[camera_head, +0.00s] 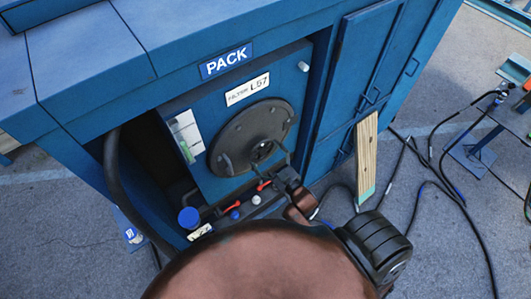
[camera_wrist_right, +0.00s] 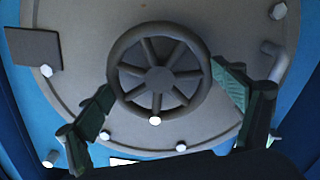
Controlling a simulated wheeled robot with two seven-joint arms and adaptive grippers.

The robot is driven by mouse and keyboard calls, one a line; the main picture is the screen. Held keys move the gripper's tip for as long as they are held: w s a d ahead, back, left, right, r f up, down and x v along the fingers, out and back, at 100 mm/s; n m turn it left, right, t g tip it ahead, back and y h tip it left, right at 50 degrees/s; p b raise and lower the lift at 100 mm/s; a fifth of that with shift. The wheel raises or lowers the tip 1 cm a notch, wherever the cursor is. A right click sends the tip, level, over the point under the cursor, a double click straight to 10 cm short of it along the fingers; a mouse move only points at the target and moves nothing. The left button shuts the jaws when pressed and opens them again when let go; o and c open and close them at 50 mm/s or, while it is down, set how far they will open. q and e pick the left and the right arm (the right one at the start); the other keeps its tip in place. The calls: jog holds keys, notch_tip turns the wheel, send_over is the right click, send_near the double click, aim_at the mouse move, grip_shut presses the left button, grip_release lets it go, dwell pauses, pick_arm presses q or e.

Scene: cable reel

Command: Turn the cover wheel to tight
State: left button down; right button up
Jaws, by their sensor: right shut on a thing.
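The cover wheel (camera_head: 262,149) is a small dark spoked handwheel on a round grey cover (camera_head: 237,130) in the front of the blue cabinet. In the right wrist view the wheel (camera_wrist_right: 158,80) sits between the two green-padded fingers of my right gripper (camera_wrist_right: 164,94). In the head view my right gripper (camera_head: 275,161) reaches the wheel from the lower right and is shut on it. The fingers partly hide the wheel's rim in the head view. No tight mark is readable. My left gripper is out of view.
A white filter label (camera_head: 247,90) is above the cover. Below it are red levers (camera_head: 264,186) and a blue cap (camera_head: 189,217). A black hose (camera_head: 113,185) runs down the left opening. A wooden plank (camera_head: 367,150) leans at the right; cables lie on the ground.

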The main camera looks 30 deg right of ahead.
jog(key=shift+a+f, duration=0.15)
jog(key=shift+a, duration=0.15)
jog(key=o, duration=0.8)
jog(key=shift+c, duration=0.2)
jog(key=shift+o, duration=1.2)
jog(key=shift+w+a, duration=0.1)
jog(key=shift+w, duration=0.15)
jog(key=shift+s, duration=0.1)
jog(key=shift+s+d, duration=0.25)
jog(key=shift+s, duration=0.2)
jog(key=s, duration=1.1)
jog(key=shift+d, duration=0.35)
